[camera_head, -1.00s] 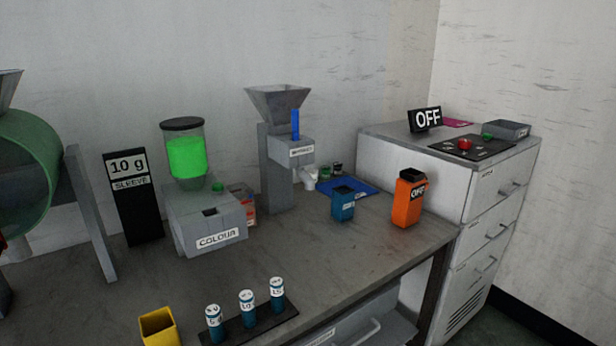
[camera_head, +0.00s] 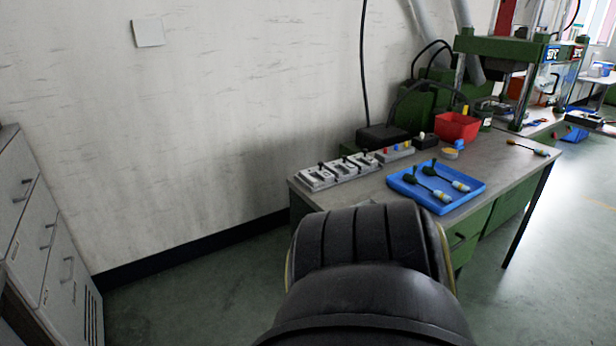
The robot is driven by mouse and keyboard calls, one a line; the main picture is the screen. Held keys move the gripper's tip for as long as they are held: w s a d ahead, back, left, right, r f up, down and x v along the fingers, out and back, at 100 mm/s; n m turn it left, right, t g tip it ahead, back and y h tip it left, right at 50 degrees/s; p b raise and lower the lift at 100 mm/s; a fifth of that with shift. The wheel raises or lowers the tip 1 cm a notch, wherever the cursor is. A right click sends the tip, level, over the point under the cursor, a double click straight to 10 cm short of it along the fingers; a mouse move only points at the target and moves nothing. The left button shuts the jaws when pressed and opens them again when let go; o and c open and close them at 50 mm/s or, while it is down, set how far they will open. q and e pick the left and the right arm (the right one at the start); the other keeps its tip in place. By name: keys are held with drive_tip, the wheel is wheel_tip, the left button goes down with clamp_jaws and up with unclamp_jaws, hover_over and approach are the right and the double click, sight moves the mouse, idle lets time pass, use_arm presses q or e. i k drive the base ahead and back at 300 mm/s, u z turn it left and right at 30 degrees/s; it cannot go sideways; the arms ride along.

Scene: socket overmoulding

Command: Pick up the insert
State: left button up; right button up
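No thing that I can surely tell as the insert shows. Two slim pieces with dark green ends and pale, yellow and blue ends (camera_head: 444,184) lie in a blue tray (camera_head: 408,195) on the workbench; I cannot tell whether either is the insert. A grey-white row of blocks with black knobs (camera_head: 341,173) sits at the bench's left end. Neither of my grippers is in view. A black rounded part of my own arm fills the bottom middle and hides part of the bench front.
A red bin (camera_head: 457,126) and a small yellow-rimmed round item (camera_head: 450,154) stand behind the tray. A green press (camera_head: 515,50) rises at the back right. Grey drawers (camera_head: 38,235) stand at the left. Open floor (camera_head: 200,285) lies between the drawers and bench.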

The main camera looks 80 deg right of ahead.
sight(317, 177)
drive_tip(key=z, duration=2.05)
